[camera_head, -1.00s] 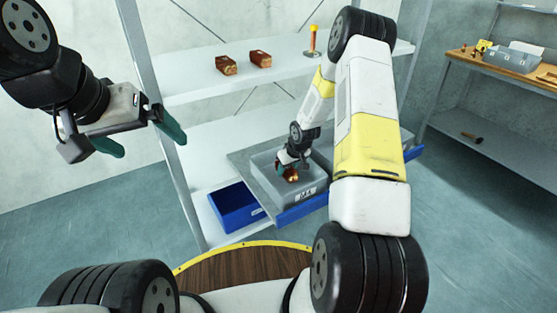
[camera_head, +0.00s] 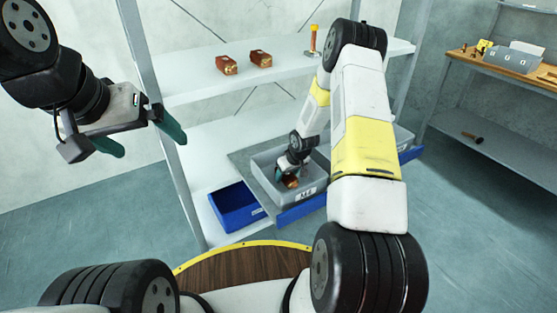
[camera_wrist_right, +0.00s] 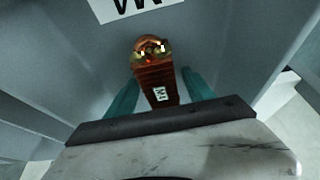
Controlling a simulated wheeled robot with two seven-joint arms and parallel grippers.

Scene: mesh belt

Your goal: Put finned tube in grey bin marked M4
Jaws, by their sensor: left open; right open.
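The finned tube (camera_head: 291,182) is a reddish-brown ribbed piece with a coppery end, inside the grey bin (camera_head: 262,165) whose front label reads M4. In the right wrist view the finned tube (camera_wrist_right: 157,78) shows a small white label and lies between my right gripper's teal fingers (camera_wrist_right: 158,95). Gaps show beside the tube, and the fingers are open. In the head view my right gripper (camera_head: 285,174) is down inside the bin, partly hiding the tube. Whether the tube rests on the bin floor is hard to tell. My left gripper (camera_head: 143,138) is open and empty, away at the left.
The bin stands on a grey shelf board with a blue front edge (camera_head: 300,209). A blue bin (camera_head: 236,208) is to its left. Two similar brown pieces (camera_head: 227,65) and a yellow-topped item (camera_head: 314,40) are on the upper shelf (camera_head: 190,84). A workbench (camera_head: 510,68) is at right.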

